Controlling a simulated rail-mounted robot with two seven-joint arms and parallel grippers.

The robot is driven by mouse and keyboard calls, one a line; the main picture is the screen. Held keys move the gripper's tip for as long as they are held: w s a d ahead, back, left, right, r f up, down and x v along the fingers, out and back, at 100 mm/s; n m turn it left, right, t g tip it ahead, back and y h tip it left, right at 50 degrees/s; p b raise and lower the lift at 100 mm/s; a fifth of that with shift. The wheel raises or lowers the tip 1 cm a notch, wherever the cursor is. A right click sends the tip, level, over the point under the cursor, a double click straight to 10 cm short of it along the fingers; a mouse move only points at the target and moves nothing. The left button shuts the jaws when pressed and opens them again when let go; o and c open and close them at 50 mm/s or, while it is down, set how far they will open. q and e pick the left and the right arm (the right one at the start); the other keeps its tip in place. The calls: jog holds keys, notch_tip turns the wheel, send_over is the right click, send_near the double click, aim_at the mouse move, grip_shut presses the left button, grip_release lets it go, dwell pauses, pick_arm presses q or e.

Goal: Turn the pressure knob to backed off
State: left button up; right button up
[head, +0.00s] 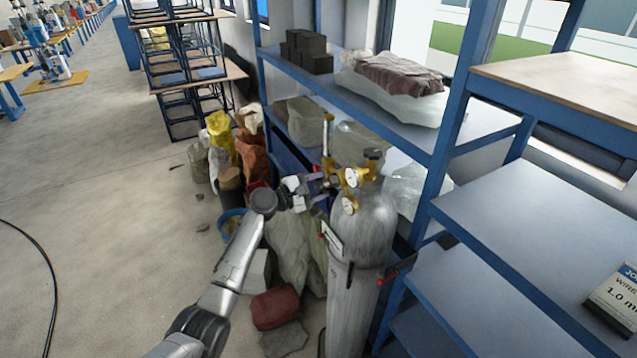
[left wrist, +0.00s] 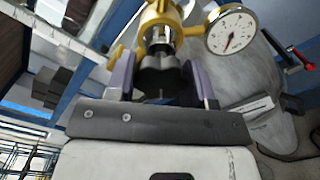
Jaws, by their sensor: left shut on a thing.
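The grey gas cylinder (head: 362,240) stands upright in front of the blue shelf. A brass regulator (head: 362,178) with white dial gauges is at its top; it also shows in the left wrist view (left wrist: 160,20). The dark lobed pressure knob (left wrist: 158,80) points toward my left wrist camera. My left gripper (head: 322,186) reaches the regulator from the left. In the left wrist view its purple fingers (left wrist: 162,76) stand on both sides of the knob and are shut on it. One gauge (left wrist: 231,32) faces the wrist camera. The knob's setting marks cannot be read. My right gripper is not in view.
The blue shelf (head: 440,165) stands close behind and right of the cylinder. A red-handled part (head: 388,280) sticks out beside the cylinder. Sacks (head: 253,150) and a red bundle (head: 276,307) crowd the floor at left. Open floor (head: 120,200) lies farther left.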

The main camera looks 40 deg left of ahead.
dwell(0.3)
pick_arm(q)
jog(key=o, duration=0.8)
jog(key=shift+o, duration=0.5)
jog(key=b+v, duration=0.4)
jog(key=v, duration=0.9)
jog(key=shift+s, duration=0.4)
jog(key=shift+a, duration=0.15)
